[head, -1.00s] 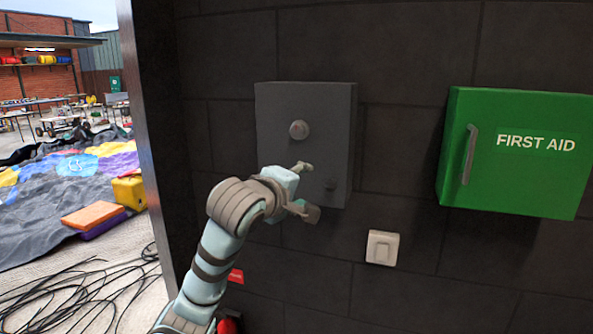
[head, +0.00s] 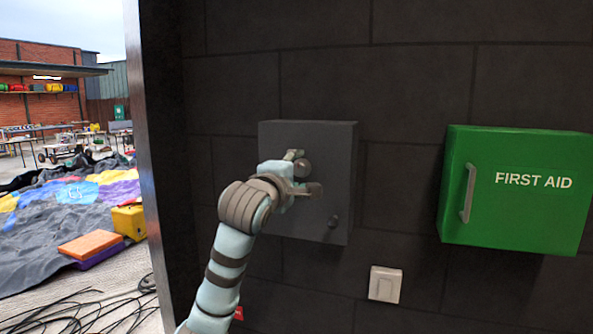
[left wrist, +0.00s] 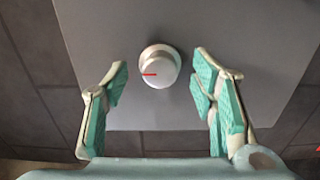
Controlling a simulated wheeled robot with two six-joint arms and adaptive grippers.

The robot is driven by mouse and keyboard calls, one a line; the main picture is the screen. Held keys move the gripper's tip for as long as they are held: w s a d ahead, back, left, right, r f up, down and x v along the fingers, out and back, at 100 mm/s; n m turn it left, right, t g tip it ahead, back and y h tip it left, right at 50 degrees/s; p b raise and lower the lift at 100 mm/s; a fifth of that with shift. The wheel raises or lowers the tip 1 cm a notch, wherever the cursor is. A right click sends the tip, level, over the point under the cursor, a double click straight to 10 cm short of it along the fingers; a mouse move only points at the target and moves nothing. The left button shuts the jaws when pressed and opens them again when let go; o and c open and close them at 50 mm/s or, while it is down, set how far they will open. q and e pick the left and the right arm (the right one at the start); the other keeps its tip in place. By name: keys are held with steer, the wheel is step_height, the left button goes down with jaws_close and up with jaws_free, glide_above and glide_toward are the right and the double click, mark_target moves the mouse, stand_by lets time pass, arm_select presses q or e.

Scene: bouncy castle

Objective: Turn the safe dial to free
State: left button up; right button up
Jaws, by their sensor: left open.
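The safe (head: 342,150) is a dark grey box on the black block wall in the head view. Its round grey dial (head: 303,168) is partly hidden by my left gripper. In the left wrist view the dial (left wrist: 162,62) is pale, with a short red mark on its left part. My left gripper (left wrist: 159,75) is open, one finger on each side of the dial with gaps between. The dial lies between and slightly beyond the fingertips. My right gripper is not in view.
A green first aid cabinet (head: 515,215) hangs to the right of the safe. A white wall switch (head: 385,284) is below, between them. A wall edge (head: 160,170) stands at left, with an outdoor yard beyond. Cables lie on the ground at lower left.

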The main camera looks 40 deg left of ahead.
arm_select(q)
steer(key=c, duration=1.2)
steer(key=shift+o, duration=0.2)
